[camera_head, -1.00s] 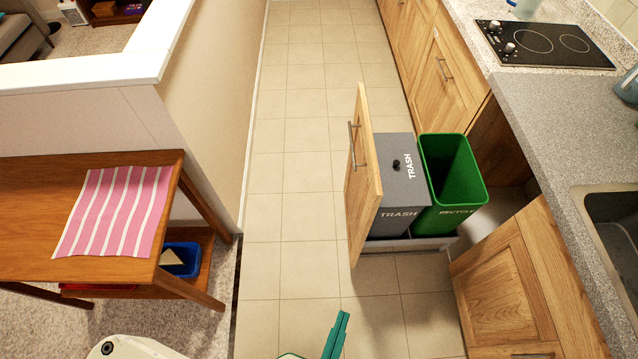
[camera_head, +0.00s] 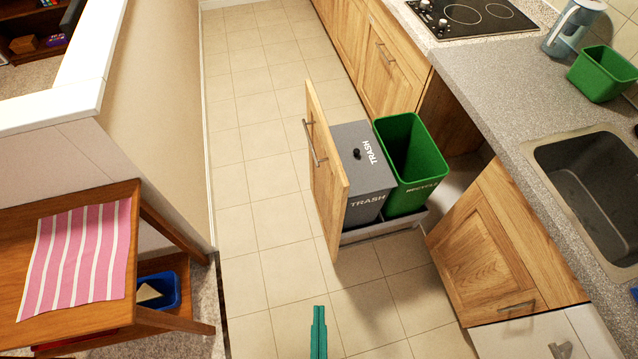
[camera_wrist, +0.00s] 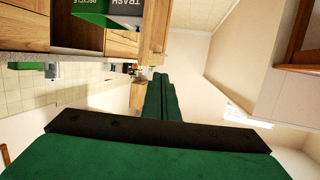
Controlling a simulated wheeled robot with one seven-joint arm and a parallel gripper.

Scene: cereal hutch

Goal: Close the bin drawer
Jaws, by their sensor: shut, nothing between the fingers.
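The bin drawer (camera_head: 328,182) is pulled far out of the counter on the right, its wooden front and bar handle (camera_head: 313,143) facing left over the floor. It holds a grey trash bin (camera_head: 364,170) with a lid and an open green recycle bin (camera_head: 411,166). My gripper (camera_head: 318,315) is at the bottom middle of the head view, in front of the drawer and apart from it. Its green fingers are together and empty. In the wrist view, the fingers (camera_wrist: 160,95) show shut, with the drawer's wooden front (camera_wrist: 155,35) beyond them.
A wooden cabinet (camera_head: 505,245) stands right of the drawer, below the counter with a sink (camera_head: 590,190). A wooden table with a pink striped cloth (camera_head: 75,260) stands at left, beside a low wall (camera_head: 150,130). The tiled floor (camera_head: 250,200) between is clear.

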